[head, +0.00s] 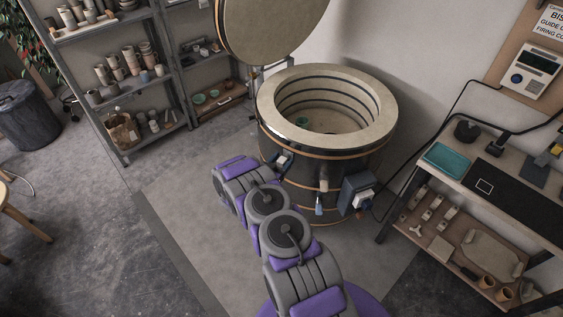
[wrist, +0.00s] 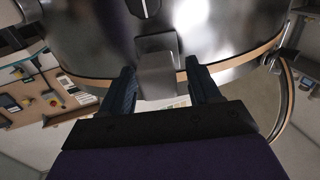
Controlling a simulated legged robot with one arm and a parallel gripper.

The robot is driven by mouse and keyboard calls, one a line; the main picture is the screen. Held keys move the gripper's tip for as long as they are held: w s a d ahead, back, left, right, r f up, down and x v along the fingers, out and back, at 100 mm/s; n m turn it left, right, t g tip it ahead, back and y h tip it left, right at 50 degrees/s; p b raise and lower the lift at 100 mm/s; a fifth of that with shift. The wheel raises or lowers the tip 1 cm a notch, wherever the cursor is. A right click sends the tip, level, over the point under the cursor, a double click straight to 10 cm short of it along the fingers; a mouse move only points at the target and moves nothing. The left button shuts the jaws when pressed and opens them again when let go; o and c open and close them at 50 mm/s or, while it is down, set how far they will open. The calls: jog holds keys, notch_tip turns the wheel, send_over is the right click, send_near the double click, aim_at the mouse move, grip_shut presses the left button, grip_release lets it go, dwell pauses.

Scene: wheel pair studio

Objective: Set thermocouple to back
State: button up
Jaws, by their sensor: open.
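The round metal kiln (head: 330,165) stands in the middle of the head view with its lid raised. In the wrist view its shiny wall (wrist: 90,40) fills the top. A dark knob with a pale line (wrist: 145,8) is at the top edge there, partly cut off. A grey metal bracket (wrist: 157,62) juts from the wall below it. My gripper (wrist: 162,74) is open, one dark finger on each side of the bracket; I cannot tell whether they touch it. In the head view my arm reaches the kiln's front left, and the fingers are not clear. I cannot identify a thermocouple for certain.
A grey control box (head: 357,193) sits on the kiln's front right. A work table (head: 460,165) with a teal tray (head: 445,158) stands at right under a wall controller (head: 530,75). Shelves of pottery (head: 120,75) stand at left.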

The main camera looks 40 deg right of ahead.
jog(key=shift+c, duration=0.3)
grip_shut()
jog(key=shift+a, duration=0.1)
jog(key=p+v, duration=0.3)
jog(key=v, duration=0.2)
jog(key=shift+w+a+r, duration=0.1)
jog(key=shift+s+a, duration=0.25)
jog(key=shift+a, duration=0.25)
jog(key=shift+o, duration=0.3)
grip_release()
